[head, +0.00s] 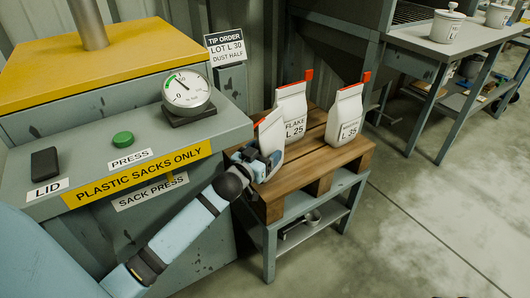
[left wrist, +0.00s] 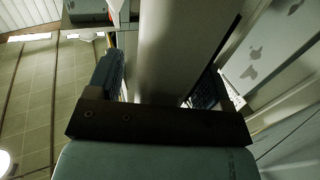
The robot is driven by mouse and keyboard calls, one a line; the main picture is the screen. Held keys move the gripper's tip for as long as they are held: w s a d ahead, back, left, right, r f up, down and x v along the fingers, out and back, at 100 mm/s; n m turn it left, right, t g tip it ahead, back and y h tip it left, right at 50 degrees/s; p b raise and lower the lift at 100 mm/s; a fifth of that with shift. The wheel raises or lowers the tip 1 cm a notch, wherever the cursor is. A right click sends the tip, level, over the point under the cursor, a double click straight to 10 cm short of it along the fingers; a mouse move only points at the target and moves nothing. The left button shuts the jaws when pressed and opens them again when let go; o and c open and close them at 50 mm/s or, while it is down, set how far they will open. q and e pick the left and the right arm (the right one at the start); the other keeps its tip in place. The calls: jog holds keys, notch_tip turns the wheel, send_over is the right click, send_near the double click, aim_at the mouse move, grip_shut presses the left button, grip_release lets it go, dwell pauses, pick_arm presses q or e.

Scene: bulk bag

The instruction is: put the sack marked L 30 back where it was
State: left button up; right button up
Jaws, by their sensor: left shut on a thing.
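My left gripper (head: 262,162) is shut on a white sack (head: 271,133) with a red top edge at the left front of the wooden pallet (head: 300,176). The sack leans slightly, and its marking is hidden, so I cannot read it. I cannot tell if its base touches the pallet. In the left wrist view the sack (left wrist: 183,50) fills the space between the two fingers. A sack marked FLAKE L 25 (head: 291,108) stands upright just behind it, and a sack marked L 35 (head: 345,118) stands to the right. My right gripper is not in view.
The pallet rests on a grey stand (head: 302,206) with a lower shelf. Left of it is the sack press (head: 125,150) with a gauge (head: 187,91) and green button (head: 122,139). A sign (head: 227,48) reads LOT L 30, DUST HALF. The pallet's front is bare.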

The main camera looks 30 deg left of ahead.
pick_arm(q)
jog(key=shift+f, duration=0.15)
jog(key=o, duration=1.4)
jog(key=shift+o, duration=0.2)
jog(key=shift+s, duration=0.2)
jog(key=s+p, duration=0.4)
jog(key=s, duration=0.8)
jog(key=s+d+r+m+g+h, duration=0.1)
jog(key=s+d+r+h, duration=0.2)
jog(key=d, duration=0.5)
jog(key=s+d+r+m+g+h, duration=0.1)
jog(key=s+d+r+h, duration=0.2)
jog(key=d, duration=0.6)
jog(key=s+d+r+m+g+h, duration=0.1)
jog(key=s+d+r+h, duration=0.2)
jog(key=d, duration=0.5)
jog(key=shift+s+d+r+m, duration=0.2)
jog(key=shift+s+r+m, duration=0.2)
jog(key=shift+s+r, duration=0.45)
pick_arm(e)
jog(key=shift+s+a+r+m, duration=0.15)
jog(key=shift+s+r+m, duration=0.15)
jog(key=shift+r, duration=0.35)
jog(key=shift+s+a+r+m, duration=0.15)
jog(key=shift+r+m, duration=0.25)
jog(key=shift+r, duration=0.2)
